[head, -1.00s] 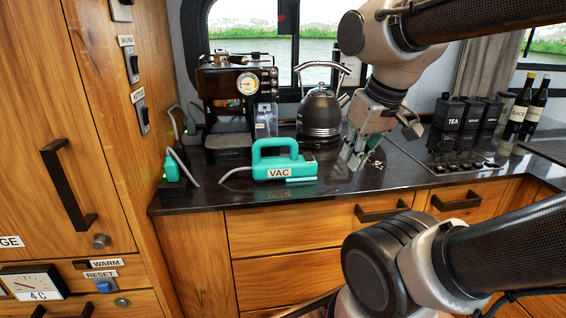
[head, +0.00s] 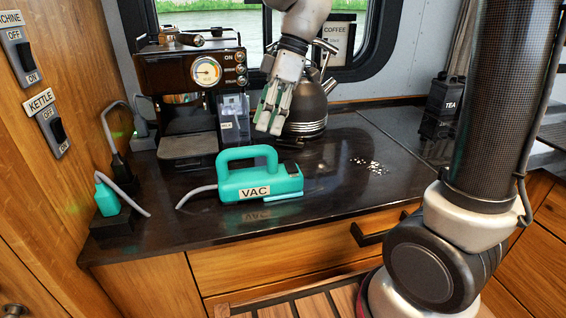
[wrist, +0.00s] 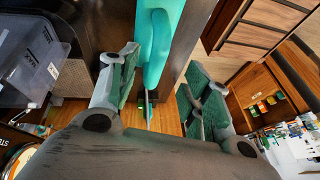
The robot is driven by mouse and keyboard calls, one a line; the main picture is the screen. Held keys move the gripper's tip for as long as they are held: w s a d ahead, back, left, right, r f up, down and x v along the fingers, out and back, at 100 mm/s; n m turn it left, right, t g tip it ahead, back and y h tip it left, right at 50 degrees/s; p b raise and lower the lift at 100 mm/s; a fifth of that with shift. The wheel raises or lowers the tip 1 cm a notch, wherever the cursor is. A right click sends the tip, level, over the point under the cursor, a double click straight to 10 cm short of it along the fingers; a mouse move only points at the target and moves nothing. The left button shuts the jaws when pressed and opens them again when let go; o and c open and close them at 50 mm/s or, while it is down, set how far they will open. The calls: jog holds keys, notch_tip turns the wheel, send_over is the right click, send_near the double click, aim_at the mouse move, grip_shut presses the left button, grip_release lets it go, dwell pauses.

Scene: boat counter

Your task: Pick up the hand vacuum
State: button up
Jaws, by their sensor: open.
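The hand vacuum (head: 258,185) is teal with a loop handle and a VAC label. It rests on the dark counter (head: 330,205) near its front edge, with a grey cord leaving its left end. My gripper (head: 269,122) hangs above and behind the vacuum's handle in the head view, open and empty. In the wrist view the teal vacuum (wrist: 156,40) shows beyond and between the two spread fingers of my gripper (wrist: 160,95). The fingers appear apart from it.
A coffee machine (head: 190,85) stands behind left, with a milk container (head: 234,120) beside it. A kettle (head: 308,108) stands behind my gripper. A teal plug (head: 106,195) sits at the left. White crumbs (head: 368,164) lie on clear counter to the right.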

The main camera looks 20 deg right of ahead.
aim_at(257, 151)
jog(key=x, duration=0.8)
jog(key=shift+w, duration=0.15)
jog(key=shift+a, duration=0.1)
grip_shut()
